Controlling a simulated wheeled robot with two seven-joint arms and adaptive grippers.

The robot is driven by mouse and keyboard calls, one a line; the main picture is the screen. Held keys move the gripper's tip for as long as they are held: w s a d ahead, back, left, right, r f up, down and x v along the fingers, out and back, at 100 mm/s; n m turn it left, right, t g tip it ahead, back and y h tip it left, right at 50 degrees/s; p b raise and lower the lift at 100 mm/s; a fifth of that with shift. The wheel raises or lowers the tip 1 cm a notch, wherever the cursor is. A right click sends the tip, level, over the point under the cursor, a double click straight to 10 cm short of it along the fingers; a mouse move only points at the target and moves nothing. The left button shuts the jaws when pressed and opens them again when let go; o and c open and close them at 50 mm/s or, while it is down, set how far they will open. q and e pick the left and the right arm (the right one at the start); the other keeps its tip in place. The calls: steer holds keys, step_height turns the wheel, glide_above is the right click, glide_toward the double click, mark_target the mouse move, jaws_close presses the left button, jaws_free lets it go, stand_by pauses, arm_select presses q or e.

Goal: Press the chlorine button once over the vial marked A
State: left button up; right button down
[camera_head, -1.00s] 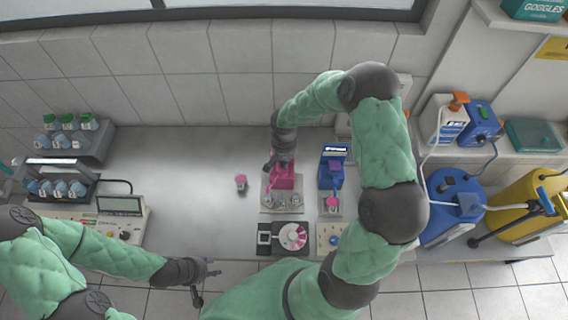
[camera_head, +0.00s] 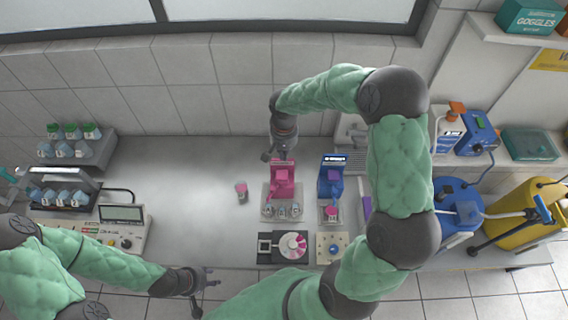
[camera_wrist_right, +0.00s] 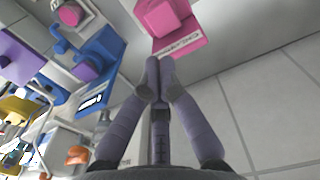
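The pink dispenser (camera_head: 283,180) stands mid-bench. It also shows at the top of the right wrist view (camera_wrist_right: 168,22), with a white label too blurred to read surely. My left gripper (camera_head: 207,290) is at the bench's front edge, fingers apart and empty.
A blue dispenser (camera_head: 330,181) stands to the right, with a pink-capped vial (camera_head: 331,212) before it. Another pink-capped vial (camera_head: 241,190) stands alone on the left. A round pink-and-white dial (camera_head: 293,245) lies in front. The bench's left middle is clear.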

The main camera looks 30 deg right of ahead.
steer(key=shift+s+a+r, duration=0.1)
steer(key=shift+r, duration=1.4)
